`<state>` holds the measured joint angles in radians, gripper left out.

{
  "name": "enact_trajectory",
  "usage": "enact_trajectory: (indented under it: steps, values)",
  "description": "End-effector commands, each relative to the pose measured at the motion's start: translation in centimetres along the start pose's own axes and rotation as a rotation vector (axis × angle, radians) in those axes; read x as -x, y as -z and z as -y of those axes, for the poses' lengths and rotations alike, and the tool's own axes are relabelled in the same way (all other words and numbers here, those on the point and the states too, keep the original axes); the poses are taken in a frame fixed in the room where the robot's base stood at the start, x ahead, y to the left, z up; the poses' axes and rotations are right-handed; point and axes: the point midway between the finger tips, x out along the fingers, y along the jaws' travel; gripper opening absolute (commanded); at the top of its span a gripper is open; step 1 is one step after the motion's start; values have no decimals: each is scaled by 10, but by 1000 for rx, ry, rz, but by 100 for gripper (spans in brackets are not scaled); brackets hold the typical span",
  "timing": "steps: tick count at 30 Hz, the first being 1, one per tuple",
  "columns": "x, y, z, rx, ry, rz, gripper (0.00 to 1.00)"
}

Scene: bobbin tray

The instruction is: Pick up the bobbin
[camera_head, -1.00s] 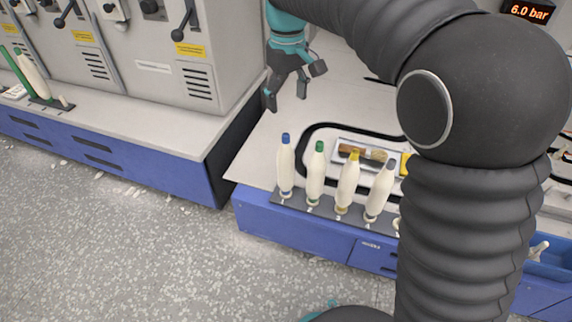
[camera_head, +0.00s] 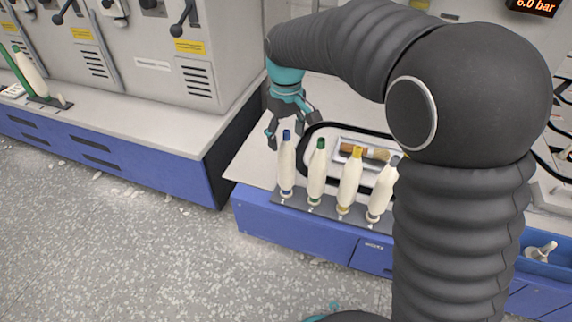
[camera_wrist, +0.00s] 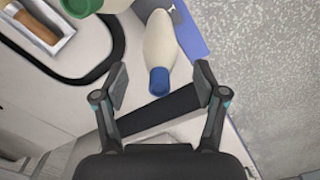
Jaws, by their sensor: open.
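Several white bobbins stand upright in a row on a dark strip along the front edge of the counter. The leftmost is a blue-topped bobbin (camera_head: 286,170); beside it are a green-topped bobbin (camera_head: 317,175), a yellow-topped bobbin (camera_head: 350,182) and a grey-topped bobbin (camera_head: 382,190). My gripper (camera_head: 292,137) is open and empty, close above and behind the blue top. In the wrist view, the blue-topped bobbin (camera_wrist: 160,50) lies ahead between the open fingers (camera_wrist: 160,88), apart from both. The green-topped bobbin (camera_wrist: 88,8) shows at that view's top edge.
A tray (camera_head: 341,144) with brown-handled tools lies behind the bobbins, inside a black loop (camera_head: 308,130) on the counter. A blue bin (camera_head: 545,262) stands at the right. Machines (camera_head: 150,60) stand at the left. Free counter lies left of the row.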

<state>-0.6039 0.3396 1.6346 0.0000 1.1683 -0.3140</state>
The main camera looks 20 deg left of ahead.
Motion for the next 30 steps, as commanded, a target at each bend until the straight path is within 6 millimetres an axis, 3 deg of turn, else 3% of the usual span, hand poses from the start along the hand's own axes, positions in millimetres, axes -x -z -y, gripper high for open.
enact_trajectory:
  steps: [4,11,20,30]
  values:
    - [-20,0,0,0,0,1,71]
    - [-21,0,0,0,0,-1,71]
    - [-21,0,0,0,0,-1,0]
    - [-20,0,0,0,0,-1,0]
